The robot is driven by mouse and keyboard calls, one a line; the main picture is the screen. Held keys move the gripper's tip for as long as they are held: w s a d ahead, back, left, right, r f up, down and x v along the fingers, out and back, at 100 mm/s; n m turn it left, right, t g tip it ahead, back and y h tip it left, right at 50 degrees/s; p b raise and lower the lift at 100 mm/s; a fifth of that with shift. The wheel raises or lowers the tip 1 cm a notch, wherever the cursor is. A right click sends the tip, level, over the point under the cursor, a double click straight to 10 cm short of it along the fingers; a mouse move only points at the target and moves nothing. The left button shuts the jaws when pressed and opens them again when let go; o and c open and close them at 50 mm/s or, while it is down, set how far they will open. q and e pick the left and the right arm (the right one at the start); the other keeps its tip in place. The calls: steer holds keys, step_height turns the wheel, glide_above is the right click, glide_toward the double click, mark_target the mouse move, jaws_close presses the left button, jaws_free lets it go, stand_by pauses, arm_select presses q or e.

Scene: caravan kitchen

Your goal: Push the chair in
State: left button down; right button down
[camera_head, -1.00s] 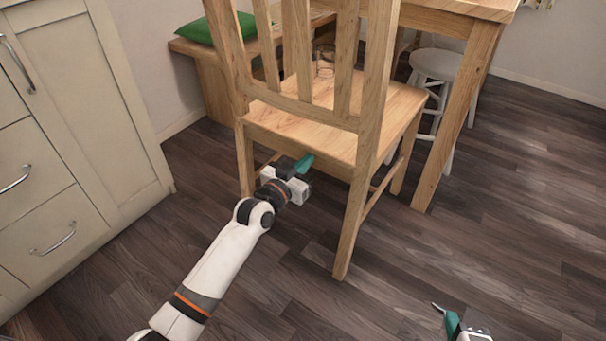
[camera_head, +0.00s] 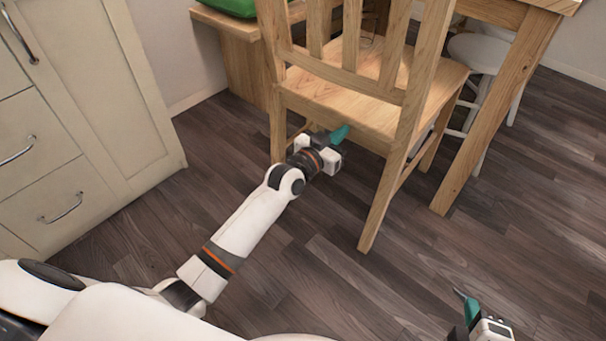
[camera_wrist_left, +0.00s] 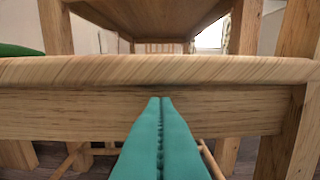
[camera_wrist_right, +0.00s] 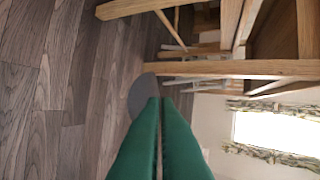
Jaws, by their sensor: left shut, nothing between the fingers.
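The wooden chair (camera_head: 345,98) stands upright with its slatted back toward me and its seat facing the wooden table (camera_head: 500,105). My left gripper (camera_head: 340,134) is shut and empty, at the back of the chair just below the seat edge. In the left wrist view its teal fingertips (camera_wrist_left: 160,100) point at the rail (camera_wrist_left: 70,112) under the seat (camera_wrist_left: 110,70). They overlap the rail there; I cannot tell whether they touch it. My right gripper (camera_head: 464,298) is low at the right, away from the chair. Its teal fingers (camera_wrist_right: 158,100) are together and empty.
A white stool (camera_head: 482,50) stands under the table, beside the table leg. A wooden bench (camera_head: 236,26) with a green cushion (camera_head: 238,6) is behind the chair at the left. A cream cabinet (camera_head: 110,110) borders the left side. The dark floor around my right gripper is clear.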

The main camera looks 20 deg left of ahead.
arm_select(q)
steer(key=p+v, duration=0.5)
steer(key=v, duration=0.5)
steer(key=shift+s+r, duration=0.1)
steer(key=shift+s, duration=0.05)
